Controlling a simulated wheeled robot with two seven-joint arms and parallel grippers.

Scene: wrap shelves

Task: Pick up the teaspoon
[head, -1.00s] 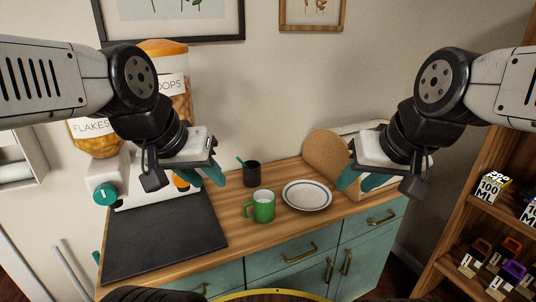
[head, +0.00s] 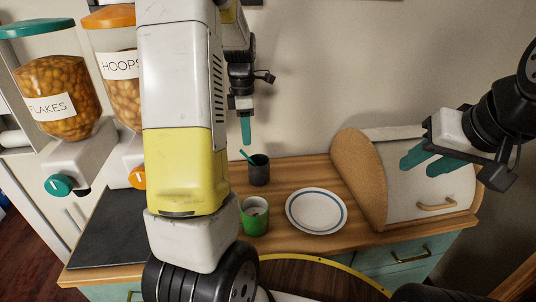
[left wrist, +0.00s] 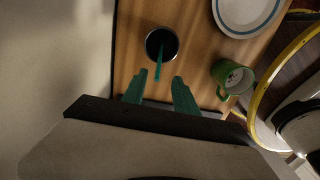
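A teal teaspoon (head: 247,155) stands tilted in a dark cup (head: 259,172) on the wooden counter, its handle sticking out above the rim. In the left wrist view the teaspoon (left wrist: 158,66) leans out of the cup (left wrist: 163,38) toward my fingers; its lower end is hidden in the cup. My left gripper (head: 246,130) points down just above the cup and teaspoon. In the left wrist view my left gripper (left wrist: 158,90) has its teal fingers apart with nothing held between them. My right gripper (head: 428,160) is open and empty in front of the bread box.
A green mug (head: 255,217) and a white plate with a blue rim (head: 316,210) stand near the cup. A bread box (head: 421,192) is at right. Cereal dispensers (head: 52,85) and a dark mat (head: 108,228) are at left. A wall rises behind the counter.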

